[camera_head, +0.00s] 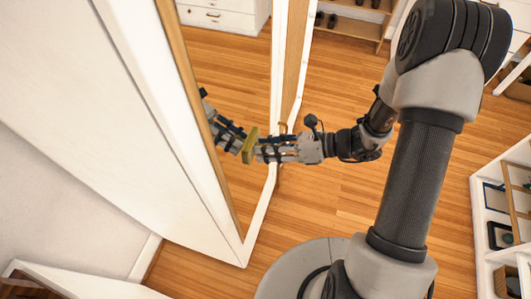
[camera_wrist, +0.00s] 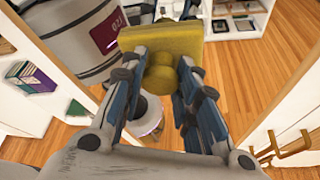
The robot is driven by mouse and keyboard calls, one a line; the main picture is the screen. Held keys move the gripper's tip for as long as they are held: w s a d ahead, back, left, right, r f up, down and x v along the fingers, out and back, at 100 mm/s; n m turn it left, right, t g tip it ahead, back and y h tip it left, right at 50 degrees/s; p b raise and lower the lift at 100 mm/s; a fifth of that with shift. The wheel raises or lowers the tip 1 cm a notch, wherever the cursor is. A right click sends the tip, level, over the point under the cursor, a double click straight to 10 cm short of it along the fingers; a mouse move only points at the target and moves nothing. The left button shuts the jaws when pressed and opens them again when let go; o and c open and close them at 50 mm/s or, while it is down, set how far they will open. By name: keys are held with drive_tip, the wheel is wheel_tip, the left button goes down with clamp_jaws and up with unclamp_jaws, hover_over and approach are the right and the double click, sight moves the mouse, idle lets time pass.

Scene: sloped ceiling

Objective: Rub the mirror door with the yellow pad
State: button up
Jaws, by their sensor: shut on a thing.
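The mirror door (camera_head: 222,70) stands open at the left in the head view, with a white and wood frame; its glass reflects the floor and my arm. The yellow pad (camera_head: 251,146) is at the glass, against it or very near; any gap is too small to tell. My gripper (camera_head: 259,152) is shut on the pad's round knob. In the wrist view, the yellow pad (camera_wrist: 195,38) lies across the tips of my gripper (camera_wrist: 160,76), its knob between the fingers. The mirror door (camera_wrist: 240,75) fills the background there, reflecting my base and the room.
A brass handle (camera_wrist: 290,148) shows at the lower right in the wrist view. In the head view, a white shelf unit (camera_head: 482,235) stands at the right and a shoe rack (camera_head: 350,24) at the back. The wooden floor (camera_head: 335,205) around my base is clear.

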drive_tip(key=shift+w+d, duration=0.25)
drive_tip(key=shift+w, duration=0.3)
drive_tip(key=shift+a, duration=0.1)
drive_tip(key=shift+s+a, duration=0.25)
drive_tip(key=shift+s, duration=0.35)
drive_tip(key=shift+s+a, duration=0.3)
drive_tip(key=shift+s, duration=0.35)
drive_tip(key=shift+s+a, duration=0.25)
drive_tip(key=shift+s, duration=0.35)
drive_tip(key=shift+s+d+p, duration=0.15)
drive_tip(key=shift+s+d, duration=0.2)
drive_tip(key=shift+d, duration=0.55)
drive_tip(key=shift+s+d+p, duration=0.1)
drive_tip(key=shift+s+d, duration=0.2)
drive_tip(key=shift+d, duration=0.65)
drive_tip(key=shift+s+d+p, duration=0.15)
drive_tip(key=shift+s+d, duration=0.2)
drive_tip(key=shift+d, duration=0.55)
drive_tip(key=shift+d, duration=0.1)
drive_tip(key=shift+s+d, duration=0.25)
drive_tip(key=shift+d, duration=0.4)
drive_tip(key=shift+s+d, duration=0.25)
drive_tip(key=shift+d, duration=0.4)
